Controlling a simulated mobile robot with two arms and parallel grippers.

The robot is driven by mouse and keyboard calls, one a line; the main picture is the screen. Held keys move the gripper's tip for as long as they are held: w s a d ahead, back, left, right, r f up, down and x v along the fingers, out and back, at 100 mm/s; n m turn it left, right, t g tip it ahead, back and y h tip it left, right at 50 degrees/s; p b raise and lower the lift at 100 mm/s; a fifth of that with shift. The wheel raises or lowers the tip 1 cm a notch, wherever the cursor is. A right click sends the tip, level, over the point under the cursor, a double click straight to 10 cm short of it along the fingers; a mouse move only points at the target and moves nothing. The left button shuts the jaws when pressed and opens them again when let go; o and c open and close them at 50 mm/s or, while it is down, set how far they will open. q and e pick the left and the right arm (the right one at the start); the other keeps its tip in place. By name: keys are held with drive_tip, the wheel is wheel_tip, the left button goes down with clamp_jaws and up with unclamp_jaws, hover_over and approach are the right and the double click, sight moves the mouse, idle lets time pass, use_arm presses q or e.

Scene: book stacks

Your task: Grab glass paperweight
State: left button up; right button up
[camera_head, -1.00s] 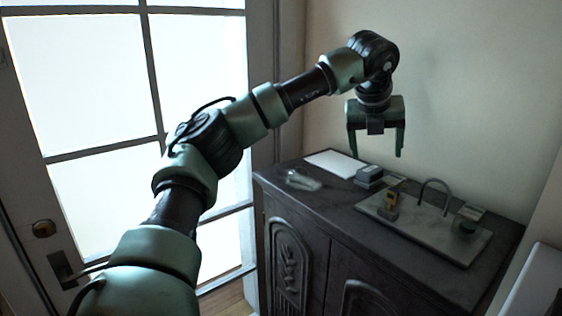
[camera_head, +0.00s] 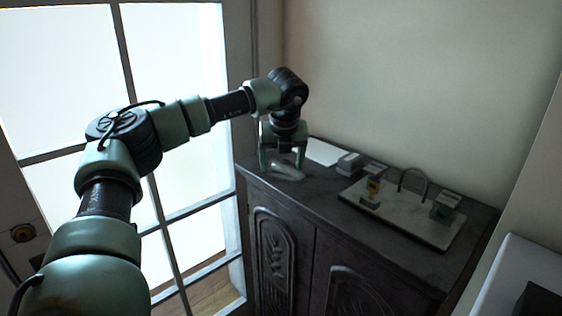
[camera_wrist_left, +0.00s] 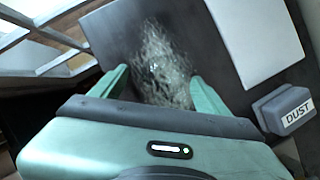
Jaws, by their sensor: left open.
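The glass paperweight (camera_head: 287,172) is a clear, shiny piece on the dark cabinet top, near its left end. In the left wrist view the glass paperweight (camera_wrist_left: 160,68) lies between the two fingers, and its near part is hidden behind my gripper body. My left gripper (camera_head: 281,167) is open and points down over it. Its green fingers (camera_wrist_left: 165,88) also show in the left wrist view, one on each side of the glass. I cannot tell whether they touch it. My right gripper is not in view.
A white sheet (camera_head: 322,151) lies behind the paperweight. A grey block labelled DUST (camera_wrist_left: 285,109) is to the right. A pale tray (camera_head: 415,222) with several small items sits further right on the cabinet (camera_head: 290,207). A glazed door (camera_head: 180,60) stands at the left.

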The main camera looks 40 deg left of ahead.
use_arm(q)
drive_tip(key=shift+w+d+f, duration=0.1)
drive_tip(key=shift+w, duration=0.05)
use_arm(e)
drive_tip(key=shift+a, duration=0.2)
use_arm(q)
drive_tip(key=c, duration=0.3)
clamp_jaws()
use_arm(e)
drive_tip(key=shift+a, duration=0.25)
